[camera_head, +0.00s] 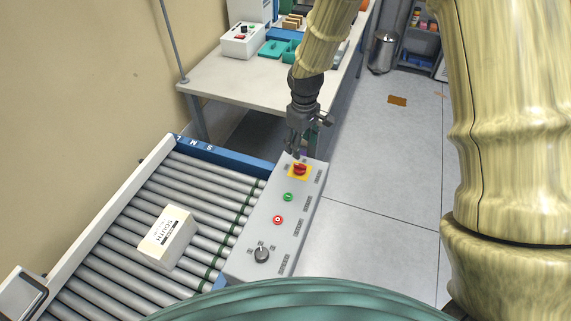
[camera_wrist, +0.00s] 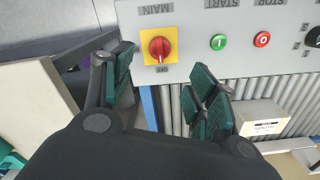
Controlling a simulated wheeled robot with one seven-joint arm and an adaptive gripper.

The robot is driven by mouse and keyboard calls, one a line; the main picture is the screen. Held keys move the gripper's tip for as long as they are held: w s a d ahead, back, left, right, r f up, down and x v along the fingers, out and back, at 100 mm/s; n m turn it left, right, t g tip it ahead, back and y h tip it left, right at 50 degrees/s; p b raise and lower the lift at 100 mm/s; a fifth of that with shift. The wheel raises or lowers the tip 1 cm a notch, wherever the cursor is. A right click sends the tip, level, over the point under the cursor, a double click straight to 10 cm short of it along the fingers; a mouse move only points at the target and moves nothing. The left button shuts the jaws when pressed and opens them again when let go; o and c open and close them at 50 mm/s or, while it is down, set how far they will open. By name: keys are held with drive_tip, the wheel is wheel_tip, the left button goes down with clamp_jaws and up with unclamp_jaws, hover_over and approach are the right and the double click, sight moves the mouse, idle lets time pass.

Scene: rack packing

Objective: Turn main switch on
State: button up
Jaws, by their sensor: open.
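The main switch (camera_head: 300,170) is a red knob on a yellow square plate at the far end of the grey control panel (camera_head: 246,248). In the wrist view the red knob (camera_wrist: 159,48) sits under the MAIN label, with a small label at the bottom edge of its plate. My gripper (camera_head: 296,152) is just beyond the far end of the panel, close to the switch. In the wrist view its green-padded fingers (camera_wrist: 158,85) are spread apart, one to each side of the knob's position in the picture. The gripper is open and empty; I cannot tell if it touches the panel.
A green start button (camera_head: 288,197), a red stop button (camera_head: 278,220) and a black selector knob (camera_head: 262,255) share the panel. A white box (camera_head: 166,237) lies on the roller conveyor (camera_head: 120,262). A worktable (camera_head: 225,85) stands behind.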

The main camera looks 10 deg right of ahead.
sight(300, 166)
drive_tip(key=shift+f+p, duration=1.85)
drive_tip(key=shift+f, duration=3.4)
drive_tip(key=c, duration=1.1)
